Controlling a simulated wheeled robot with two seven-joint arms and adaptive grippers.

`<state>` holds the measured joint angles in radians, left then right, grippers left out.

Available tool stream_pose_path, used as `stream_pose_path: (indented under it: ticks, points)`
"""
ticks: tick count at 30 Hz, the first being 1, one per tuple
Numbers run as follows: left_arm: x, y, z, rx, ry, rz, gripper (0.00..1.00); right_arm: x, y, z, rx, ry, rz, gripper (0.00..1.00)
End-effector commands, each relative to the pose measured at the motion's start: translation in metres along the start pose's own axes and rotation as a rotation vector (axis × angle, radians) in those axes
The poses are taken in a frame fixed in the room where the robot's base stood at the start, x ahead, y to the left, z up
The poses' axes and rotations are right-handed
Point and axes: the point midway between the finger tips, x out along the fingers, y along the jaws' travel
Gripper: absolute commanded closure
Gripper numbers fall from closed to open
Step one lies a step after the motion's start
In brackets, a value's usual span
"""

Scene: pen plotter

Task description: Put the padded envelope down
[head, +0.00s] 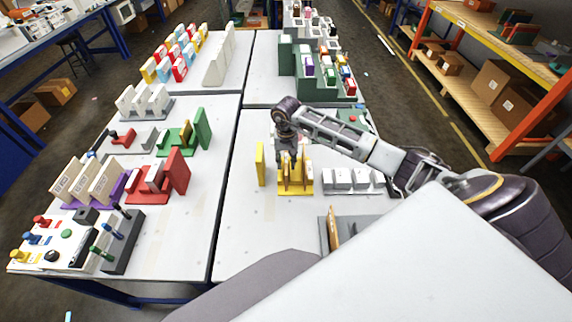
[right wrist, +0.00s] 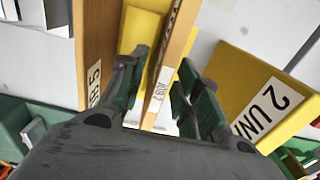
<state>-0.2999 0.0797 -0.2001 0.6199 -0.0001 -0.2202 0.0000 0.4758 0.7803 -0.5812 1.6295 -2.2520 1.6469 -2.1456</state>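A yellow rack (head: 296,187) on the near right table holds upright tan flat pieces. One thin tan piece with a white label, which I take to be the padded envelope (right wrist: 178,48), stands between the fingers of my right gripper (right wrist: 158,92). The fingers are apart, one on each side, with a visible gap on the left finger's side. In the head view my right gripper (head: 291,158) points down over the rack and hides part of it. A second labelled tan piece (right wrist: 97,45) stands left of the fingers. My left gripper does not show.
A yellow upright block (head: 260,163) stands left of the rack, and its label shows in the right wrist view (right wrist: 265,95). A white-grey slotted holder (head: 352,181) stands to the right. A grey holder with a tan board (head: 333,228) is nearer. Table space front-left of the rack is clear.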

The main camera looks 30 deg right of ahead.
Motion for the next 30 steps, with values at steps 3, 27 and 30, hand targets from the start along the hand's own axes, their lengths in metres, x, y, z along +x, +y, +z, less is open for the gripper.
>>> stream_pose_path:
  ticks: [3, 27, 30]
  points:
    - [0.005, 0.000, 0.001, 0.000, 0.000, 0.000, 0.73, -0.017, 0.000, -0.002, 0.000, 0.005, -0.001, 0.67]
    - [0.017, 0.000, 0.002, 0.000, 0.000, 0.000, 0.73, -0.095, 0.000, 0.000, 0.000, 0.001, -0.001, 0.67]
    - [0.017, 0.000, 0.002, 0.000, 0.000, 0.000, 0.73, -0.096, 0.000, 0.000, 0.000, 0.001, -0.001, 0.67]
